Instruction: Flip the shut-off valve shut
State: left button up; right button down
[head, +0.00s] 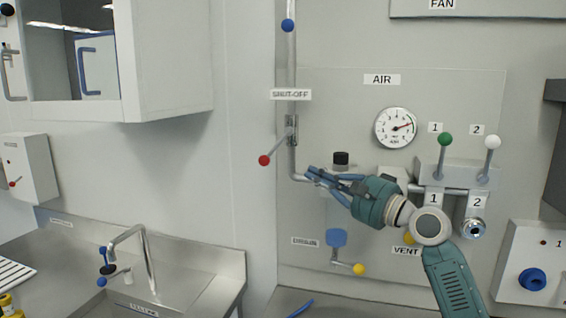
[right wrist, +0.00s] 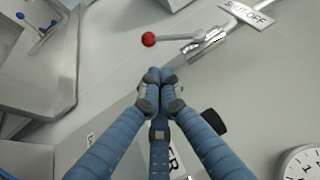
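The shut-off valve (head: 291,130) sits on a vertical pipe under a SHUT-OFF label (head: 291,94). Its lever slants down and left from the pipe, ending in a red knob (head: 264,160). The right wrist view also shows the red knob (right wrist: 149,40) and valve body (right wrist: 205,45). My right gripper (head: 312,174) is right of and slightly below the knob, apart from it. In the right wrist view its blue fingers (right wrist: 160,76) are drawn together with nothing between them. A blue piece (head: 300,308) at the bottom edge resembles a left finger; the rest is out of frame.
An air gauge (head: 396,128) and green (head: 445,139) and white (head: 492,142) knobbed levers are to the right. A yellow-knobbed valve (head: 358,269) is below my right gripper. A sink faucet (head: 145,255) stands lower left. The wall left of the red knob is clear.

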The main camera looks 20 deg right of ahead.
aim_at(275, 148)
pick_arm(q)
notch_tip(275, 148, up, 4)
jog(key=p, duration=0.4)
jog(key=shift+w+r, duration=0.15)
pick_arm(e)
jog(key=x, duration=1)
jog(key=shift+w+a+f, duration=0.15)
jog(key=shift+w, duration=0.1)
pick_arm(q)
jog(key=shift+w+d+r, duration=0.1)
jog(key=shift+w, duration=0.2)
pick_arm(e)
jog(key=shift+w+a, duration=0.2)
jog(key=shift+a, duration=0.05)
